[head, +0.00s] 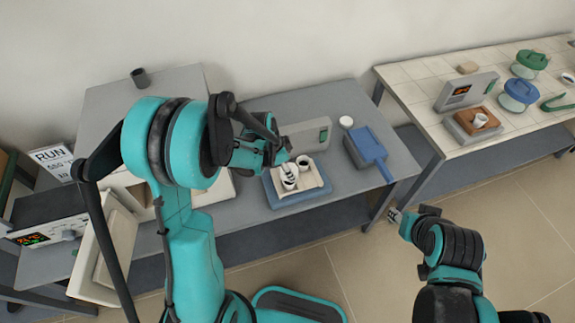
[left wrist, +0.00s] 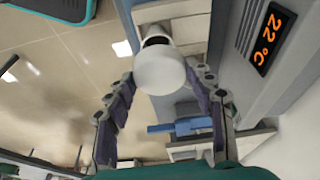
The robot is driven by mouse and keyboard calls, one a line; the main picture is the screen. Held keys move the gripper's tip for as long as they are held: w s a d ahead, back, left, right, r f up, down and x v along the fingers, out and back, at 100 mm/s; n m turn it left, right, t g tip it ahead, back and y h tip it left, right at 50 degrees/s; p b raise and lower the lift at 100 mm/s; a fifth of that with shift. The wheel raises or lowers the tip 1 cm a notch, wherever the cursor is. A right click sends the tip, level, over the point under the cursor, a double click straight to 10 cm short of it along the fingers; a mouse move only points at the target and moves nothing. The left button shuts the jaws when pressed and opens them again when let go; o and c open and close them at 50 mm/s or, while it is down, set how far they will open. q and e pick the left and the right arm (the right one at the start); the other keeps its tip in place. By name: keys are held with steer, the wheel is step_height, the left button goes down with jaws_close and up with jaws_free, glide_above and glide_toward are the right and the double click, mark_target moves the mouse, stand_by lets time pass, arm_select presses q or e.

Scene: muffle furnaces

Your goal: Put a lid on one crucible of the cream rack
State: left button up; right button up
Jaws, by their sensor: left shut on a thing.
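The cream rack (head: 313,190) sits on a blue-grey base on the middle table and holds white crucibles (head: 289,183). My left gripper (head: 284,155) is just above the rack and hides part of it. In the left wrist view, my left gripper (left wrist: 160,80) is shut on a white round lid (left wrist: 160,73), held between its fingertips. Beyond the lid is a white crucible (left wrist: 155,33) with a dark opening; I cannot tell whether they touch. My right gripper (head: 395,215) is over the floor, away from the rack; its jaws are too small to read.
A grey unit (head: 308,134) stands behind the rack, its display reading 22 °C (left wrist: 270,38). A white round piece (head: 346,122) and a blue tray (head: 365,145) lie to the right. An open furnace door (head: 105,255) is at left. The tiled table at right holds a crucible (head: 480,120).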

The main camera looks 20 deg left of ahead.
arm_select(q)
steer(key=shift+w+f+b, duration=0.15)
steer(key=shift+f+b, duration=0.2)
steer(key=shift+f, duration=0.35)
steer(key=shift+f+b, duration=0.8)
steer(key=shift+f, duration=0.55)
steer(key=shift+f+b, duration=0.5)
steer(key=shift+b, duration=0.05)
steer(key=o, duration=0.9)
steer(key=shift+o, duration=0.4)
steer(key=shift+r+p, duration=0.8)
steer(key=shift+r, duration=0.8)
